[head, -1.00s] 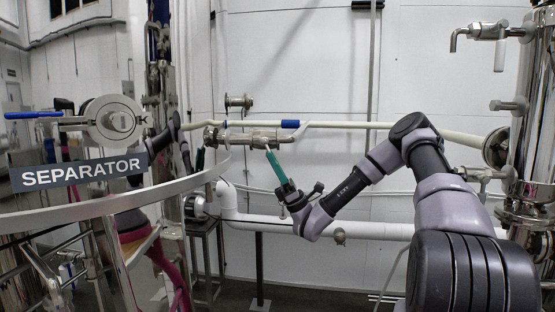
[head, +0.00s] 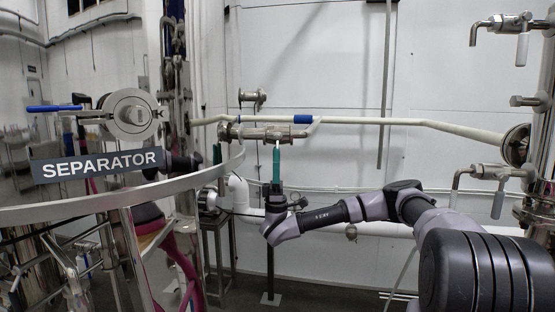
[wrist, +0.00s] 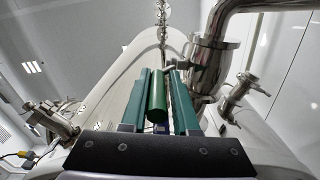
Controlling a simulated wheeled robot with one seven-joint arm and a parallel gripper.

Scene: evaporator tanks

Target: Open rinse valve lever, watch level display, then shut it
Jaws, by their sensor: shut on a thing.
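My gripper (head: 276,152) points upward, upright, just below the metal pipe fitting (head: 270,133) on the back wall's pipework. In the wrist view, a green cylindrical lever handle (wrist: 157,95) lies between my two teal fingers, and my gripper (wrist: 160,98) is shut on it. The lever's joint to the valve is too small to make out in the head view. Another dark green handle (head: 217,153) hangs from the same pipework further left. I cannot pick out a level display in either view.
A separator tank with a curved metal rim and a "SEPARATOR" sign (head: 97,164) stands at the left. A blue lever (head: 52,108) is above it. A steel tank with taps (head: 522,45) is at right.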

